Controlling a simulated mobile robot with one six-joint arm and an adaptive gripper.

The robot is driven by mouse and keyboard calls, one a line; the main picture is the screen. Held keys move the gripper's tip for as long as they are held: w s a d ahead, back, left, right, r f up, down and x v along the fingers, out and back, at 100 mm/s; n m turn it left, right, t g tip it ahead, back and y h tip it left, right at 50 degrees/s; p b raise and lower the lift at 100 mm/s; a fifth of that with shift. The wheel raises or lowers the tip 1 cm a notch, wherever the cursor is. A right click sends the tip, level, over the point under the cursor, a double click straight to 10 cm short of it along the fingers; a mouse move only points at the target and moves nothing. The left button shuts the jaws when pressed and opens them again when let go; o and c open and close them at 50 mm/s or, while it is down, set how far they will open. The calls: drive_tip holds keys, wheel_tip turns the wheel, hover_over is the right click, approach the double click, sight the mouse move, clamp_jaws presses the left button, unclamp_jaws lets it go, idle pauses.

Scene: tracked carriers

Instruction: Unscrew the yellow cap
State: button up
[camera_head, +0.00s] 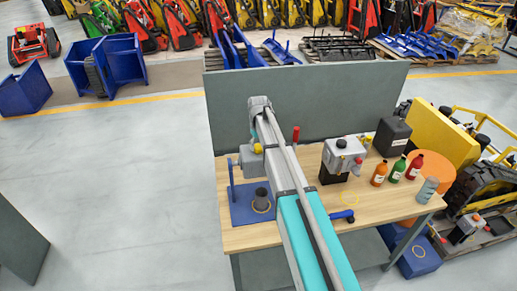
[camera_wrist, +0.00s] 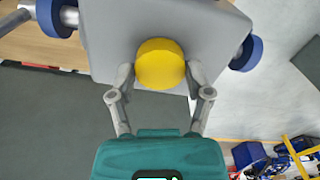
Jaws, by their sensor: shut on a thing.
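The yellow cap (camera_wrist: 160,62) is round and sits against a flat grey housing (camera_wrist: 110,45) in the wrist view. My gripper (camera_wrist: 160,78) has one finger on each side of the cap, and both fingertips press on its rim. The cap looks seated on the housing; its thread is hidden. In the head view the grey housing (camera_head: 247,162) stands at the left of the wooden table, beside a blue fixture, partly hidden by my arm. My fingers are hidden there.
Several bottles (camera_head: 413,167), a black canister (camera_head: 391,137) and a blue-handled tool (camera_head: 342,215) are to the right. A dark panel (camera_head: 310,105) rises behind the table. Blue round parts (camera_wrist: 247,52) flank the housing.

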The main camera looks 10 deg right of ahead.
drive_tip(key=n, duration=0.3)
drive_tip(key=shift+n, duration=0.3)
drive_tip(key=n, duration=0.3)
drive_tip(key=shift+n, duration=1.5)
drive_tip(key=shift+n, duration=0.6)
drive_tip(key=n, duration=0.3)
drive_tip(key=shift+n, duration=0.4)
drive_tip(key=n, duration=0.4)
drive_tip(key=shift+n, duration=0.4)
